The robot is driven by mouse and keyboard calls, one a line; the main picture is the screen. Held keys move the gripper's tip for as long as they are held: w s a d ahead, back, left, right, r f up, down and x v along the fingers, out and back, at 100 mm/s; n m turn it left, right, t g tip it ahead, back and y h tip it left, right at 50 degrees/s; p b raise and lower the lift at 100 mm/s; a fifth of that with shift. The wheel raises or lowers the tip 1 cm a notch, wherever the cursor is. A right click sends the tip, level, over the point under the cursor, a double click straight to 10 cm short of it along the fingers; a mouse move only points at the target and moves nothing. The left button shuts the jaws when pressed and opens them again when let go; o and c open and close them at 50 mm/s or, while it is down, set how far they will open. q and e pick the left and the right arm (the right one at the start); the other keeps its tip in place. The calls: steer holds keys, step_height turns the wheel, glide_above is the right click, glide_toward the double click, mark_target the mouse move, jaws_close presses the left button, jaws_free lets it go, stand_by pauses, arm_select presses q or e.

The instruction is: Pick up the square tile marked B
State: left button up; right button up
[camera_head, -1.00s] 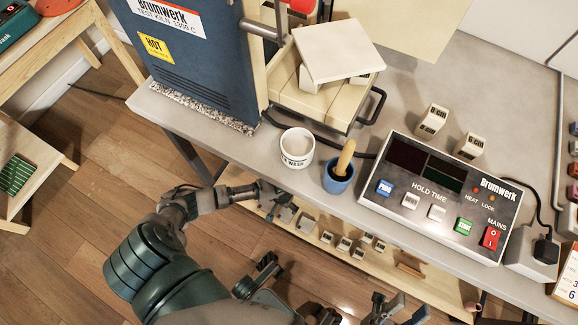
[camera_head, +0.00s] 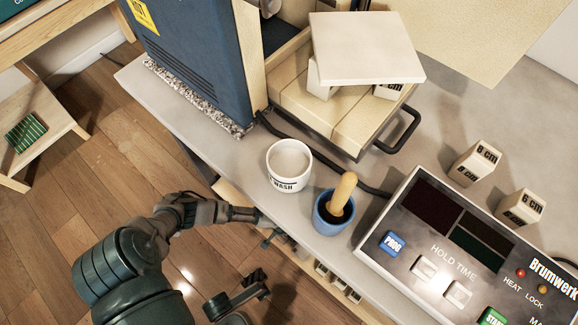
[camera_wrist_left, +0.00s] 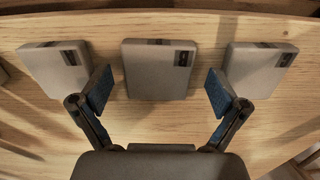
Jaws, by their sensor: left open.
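In the left wrist view, three grey square tiles lie in a row on a wooden shelf: a left tile (camera_wrist_left: 55,68), a middle tile (camera_wrist_left: 158,70) and a right tile (camera_wrist_left: 258,70). In the head view my left gripper (camera_head: 276,234) is at the bench's front edge, partly hidden. A dark finger-like part (camera_head: 240,295), perhaps my right gripper, shows at the bottom.
Above the shelf is a grey bench (camera_head: 240,165). On it stand a white cup (camera_head: 289,165), a blue pot (camera_head: 333,213) with a wooden-handled tool, a control box (camera_head: 450,250), marked blocks (camera_head: 475,163) and a blue kiln (camera_head: 195,60).

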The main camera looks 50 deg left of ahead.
arm_select(q)
steer(key=shift+w+d+r, duration=0.1)
steer(key=shift+d+r, duration=0.15)
steer(key=shift+r, duration=0.05)
steer(key=c, duration=0.7)
steer(key=shift+a+f, duration=0.15)
steer(key=shift+a, duration=0.1)
steer(key=c, duration=0.6)
